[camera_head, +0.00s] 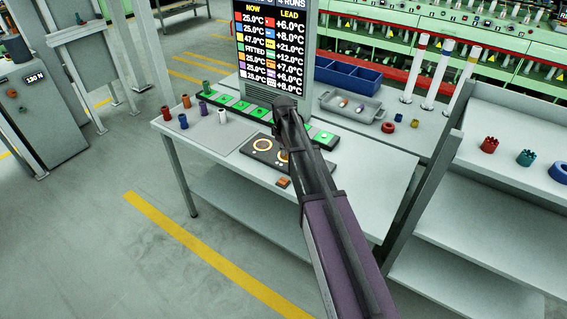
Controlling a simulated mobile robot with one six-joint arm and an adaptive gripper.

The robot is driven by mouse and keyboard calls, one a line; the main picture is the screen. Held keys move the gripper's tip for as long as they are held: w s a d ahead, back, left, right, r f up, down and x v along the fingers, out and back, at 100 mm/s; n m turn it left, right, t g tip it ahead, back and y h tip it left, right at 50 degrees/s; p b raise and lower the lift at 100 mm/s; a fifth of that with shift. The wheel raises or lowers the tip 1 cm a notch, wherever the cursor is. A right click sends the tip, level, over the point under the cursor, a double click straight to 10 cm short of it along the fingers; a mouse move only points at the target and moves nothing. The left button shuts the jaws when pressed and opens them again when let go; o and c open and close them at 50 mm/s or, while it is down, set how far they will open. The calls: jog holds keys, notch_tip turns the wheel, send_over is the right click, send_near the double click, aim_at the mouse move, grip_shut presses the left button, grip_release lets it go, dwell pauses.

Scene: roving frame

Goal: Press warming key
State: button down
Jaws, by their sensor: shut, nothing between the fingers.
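A dark strip with a row of green-lit keys (241,105) lies along the back of the grey table (215,134). Part of the row is hidden behind my arm. A sign (269,50) above it lists "NOW" and "LEAD" temperatures by colour; the yellow row reads 47.0°C and +21.0°C, and one row reads "FITTED". My gripper (284,143) is shut and empty above the table, in front of the strip. I cannot tell whether it touches anything. A dark plate (252,153) with two lit rings lies below it, partly covered.
Several coloured cylinders (183,121) stand at the table's left. An orange block (283,183) lies near the front edge. A grey tray (350,106), blue bin (347,76) and upright tubes (438,73) stand behind at right. A shelf (500,185) flanks the right.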

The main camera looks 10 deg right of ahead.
aim_at(284, 181)
jog(key=shift+f+b, duration=6.8)
jog(key=shift+f, duration=0.15)
jog(key=shift+f+b, duration=0.6)
jog(key=shift+b, duration=0.15)
jog(key=shift+s+b, duration=0.3)
jog(key=shift+s, duration=0.15)
jog(key=shift+f, duration=0.1)
jog(key=shift+w+f, duration=0.15)
jog(key=shift+f, duration=0.05)
jog(key=r+p, duration=0.2)
jog(key=p, duration=0.1)
jog(key=shift+w+r, duration=0.25)
jog(key=shift+r, duration=0.05)
notch_tip(284, 181, up, 12)
jog(key=p, duration=1.2)
